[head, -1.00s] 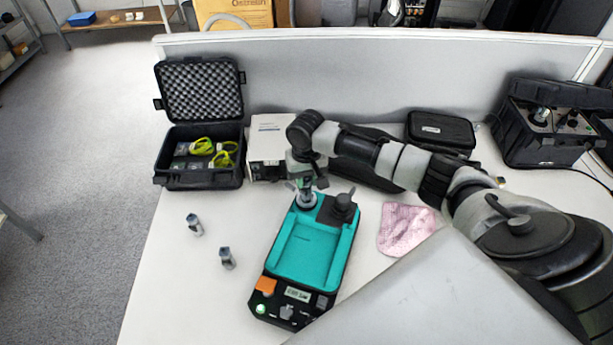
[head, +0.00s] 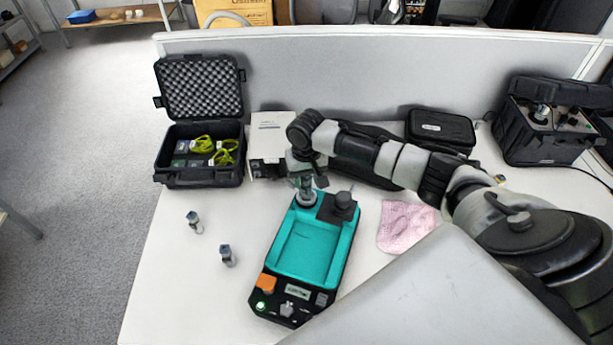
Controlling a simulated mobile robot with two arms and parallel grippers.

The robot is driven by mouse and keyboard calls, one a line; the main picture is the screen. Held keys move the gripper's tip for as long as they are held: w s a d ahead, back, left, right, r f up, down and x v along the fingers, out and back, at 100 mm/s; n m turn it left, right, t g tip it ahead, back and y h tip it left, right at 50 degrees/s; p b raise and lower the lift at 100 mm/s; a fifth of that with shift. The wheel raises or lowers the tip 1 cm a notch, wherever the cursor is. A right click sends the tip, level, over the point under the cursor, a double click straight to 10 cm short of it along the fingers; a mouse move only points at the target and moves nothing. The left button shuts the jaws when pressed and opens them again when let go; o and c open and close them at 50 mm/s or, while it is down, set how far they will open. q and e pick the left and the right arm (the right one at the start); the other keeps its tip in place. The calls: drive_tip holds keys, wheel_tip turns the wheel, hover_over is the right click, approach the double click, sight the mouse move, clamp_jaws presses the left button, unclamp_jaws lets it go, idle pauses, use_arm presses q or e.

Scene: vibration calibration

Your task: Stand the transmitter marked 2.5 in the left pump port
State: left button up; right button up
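The pump unit (head: 309,246) is a teal tray in a black housing, in the middle of the table. A small grey cylinder, apparently a transmitter (head: 307,199), stands upright at its left port, at the far left corner. My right gripper (head: 304,186) points down right over this cylinder; the fingers are small and partly hidden, so I cannot tell if they grip it. Two more small grey transmitters, one farther back (head: 194,222) and one nearer (head: 227,256), stand on the table left of the pump. No markings are readable. My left gripper is out of view.
An open black case (head: 200,180) stands at the back left, beside a white box (head: 270,133). A pink cloth (head: 405,227) lies right of the pump. The table's left front is clear.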

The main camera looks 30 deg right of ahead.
drive_tip(key=shift+o, duration=1.2)
